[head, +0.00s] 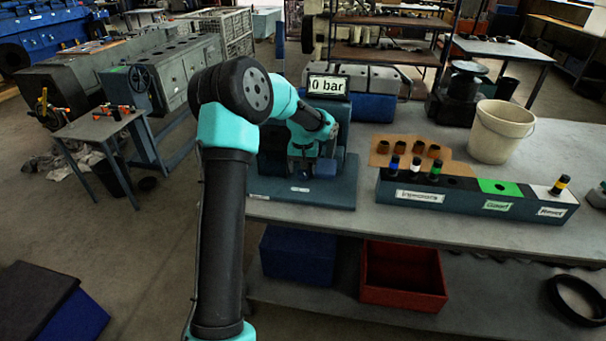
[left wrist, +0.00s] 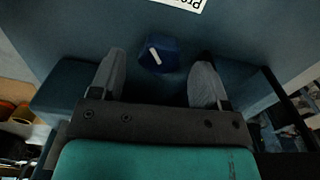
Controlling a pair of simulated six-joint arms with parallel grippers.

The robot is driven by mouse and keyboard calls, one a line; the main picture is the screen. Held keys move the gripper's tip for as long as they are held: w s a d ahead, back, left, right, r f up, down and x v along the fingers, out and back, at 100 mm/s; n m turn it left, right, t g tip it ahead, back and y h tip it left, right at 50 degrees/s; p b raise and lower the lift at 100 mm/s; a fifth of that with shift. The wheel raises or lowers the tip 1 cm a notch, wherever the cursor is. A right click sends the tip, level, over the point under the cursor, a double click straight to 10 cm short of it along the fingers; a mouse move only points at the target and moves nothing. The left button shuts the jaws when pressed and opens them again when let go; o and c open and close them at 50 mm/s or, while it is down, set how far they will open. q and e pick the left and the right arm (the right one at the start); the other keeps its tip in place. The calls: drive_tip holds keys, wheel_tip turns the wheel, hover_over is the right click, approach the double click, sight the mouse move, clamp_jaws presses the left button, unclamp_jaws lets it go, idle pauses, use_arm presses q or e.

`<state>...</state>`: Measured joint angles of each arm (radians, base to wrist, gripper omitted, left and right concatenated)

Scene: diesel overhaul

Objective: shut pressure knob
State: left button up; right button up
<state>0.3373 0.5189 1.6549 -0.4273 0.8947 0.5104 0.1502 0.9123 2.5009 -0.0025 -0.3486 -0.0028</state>
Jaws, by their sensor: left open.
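The pressure knob is a small dark blue knob (left wrist: 170,62) with a white pointer mark, on the blue-grey face of the test stand. In the left wrist view it sits between my two open grey fingertips, just beyond them; contact is not visible. In the head view the knob (head: 326,168) is beside my left gripper (head: 308,168), which is in front of the stand and partly hidden by my wrist. A display (head: 328,85) on top of the stand reads "0 bar". My right gripper is not in view.
The stand's base plate (head: 300,192) rests on the grey workbench (head: 420,222). To the right are a labelled rack (head: 465,199) with several injectors, a cardboard piece with several brown parts, and a white bucket (head: 500,130). Blue and red bins are below.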

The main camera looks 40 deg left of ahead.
sight(303, 172)
use_arm(q)
drive_tip(key=shift+f, duration=1.45)
drive_tip(key=shift+c, duration=0.2)
drive_tip(key=c, duration=0.9)
drive_tip(key=shift+o, duration=0.2)
drive_tip(key=shift+m, duration=1.5)
drive_tip(key=o, duration=0.9)
drive_tip(key=shift+r, duration=0.2)
wheel_tip(303, 172, up, 17)
